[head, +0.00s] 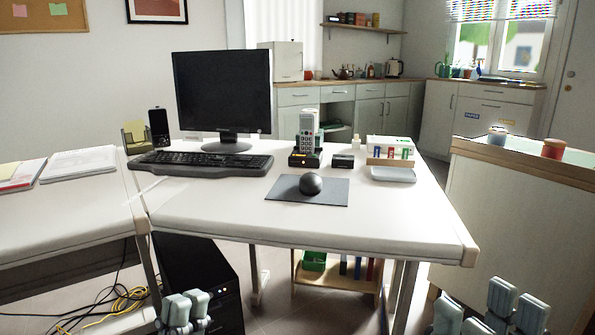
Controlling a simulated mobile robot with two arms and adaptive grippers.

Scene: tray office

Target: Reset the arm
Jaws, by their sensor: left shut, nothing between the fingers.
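My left gripper (185,311) shows at the bottom edge, left of centre, below the desk's front edge and in front of the black computer tower. Its grey fingers are close together, shut with nothing between them. My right gripper (480,312) shows at the bottom edge on the right, below the desk's right front corner. Its grey fingers stand apart with a gap between them, and I see nothing held there. The lower parts of both grippers and both arms are cut off by the picture edge.
A white desk (230,215) holds a monitor (222,92), keyboard (200,163), phone (307,132) and mouse (311,184). A computer tower (205,285) and cables (115,305) are below. A counter (520,215) with two cups stands right.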

